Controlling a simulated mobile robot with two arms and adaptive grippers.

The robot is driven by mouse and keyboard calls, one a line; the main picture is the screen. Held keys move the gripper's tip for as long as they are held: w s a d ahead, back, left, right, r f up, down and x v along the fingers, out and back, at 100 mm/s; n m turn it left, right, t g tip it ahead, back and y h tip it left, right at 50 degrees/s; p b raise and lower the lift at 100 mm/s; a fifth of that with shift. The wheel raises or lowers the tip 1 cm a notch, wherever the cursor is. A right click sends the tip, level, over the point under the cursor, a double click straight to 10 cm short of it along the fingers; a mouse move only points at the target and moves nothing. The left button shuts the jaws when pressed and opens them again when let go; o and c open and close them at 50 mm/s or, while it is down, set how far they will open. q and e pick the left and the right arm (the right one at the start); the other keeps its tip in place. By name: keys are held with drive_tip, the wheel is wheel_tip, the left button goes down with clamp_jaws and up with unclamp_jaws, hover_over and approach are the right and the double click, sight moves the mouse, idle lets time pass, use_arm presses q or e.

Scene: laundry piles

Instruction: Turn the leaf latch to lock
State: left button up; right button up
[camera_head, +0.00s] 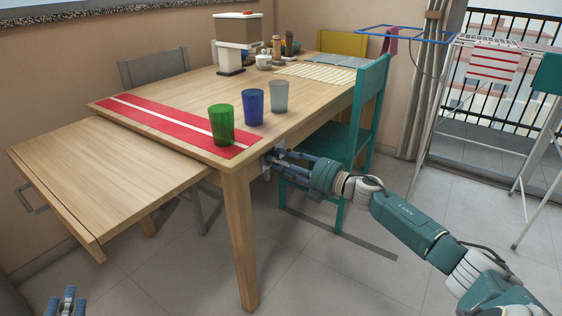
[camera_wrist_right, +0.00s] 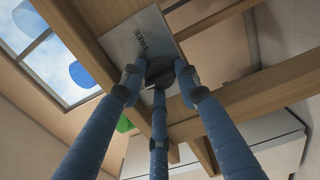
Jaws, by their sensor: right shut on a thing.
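The leaf latch is a dark round knob (camera_wrist_right: 160,72) on a light metal plate (camera_wrist_right: 138,42) marked "FREE", under the wooden table (camera_head: 238,200). In the head view the plate (camera_head: 266,166) shows at the table's near corner, and the knob is hidden by the fingers. My right gripper (camera_head: 280,157) reaches in from the right. In the right wrist view its blue fingers (camera_wrist_right: 158,80) are closed around the knob. The table's leaf (camera_head: 100,170) sticks out at the left, a little below the top. My left gripper (camera_head: 67,298) is at the bottom left, fingers spread and empty.
A green cup (camera_head: 221,124), a blue cup (camera_head: 253,107) and a grey cup (camera_head: 279,96) stand on the table near the latch corner. A teal chair (camera_head: 365,115) stands just behind my right gripper. A drying rack (camera_head: 480,100) is at the right. The front floor is clear.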

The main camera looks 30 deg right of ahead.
drive_tip(key=o, duration=1.1)
drive_tip(key=shift+s+a+f, duration=0.15)
drive_tip(key=shift+a, duration=0.3)
drive_tip(key=shift+o, duration=0.3)
drive_tip(key=shift+d, duration=0.1)
drive_tip(key=v, duration=1.1)
drive_tip(key=shift+s+d, duration=0.15)
drive_tip(key=shift+s, duration=0.2)
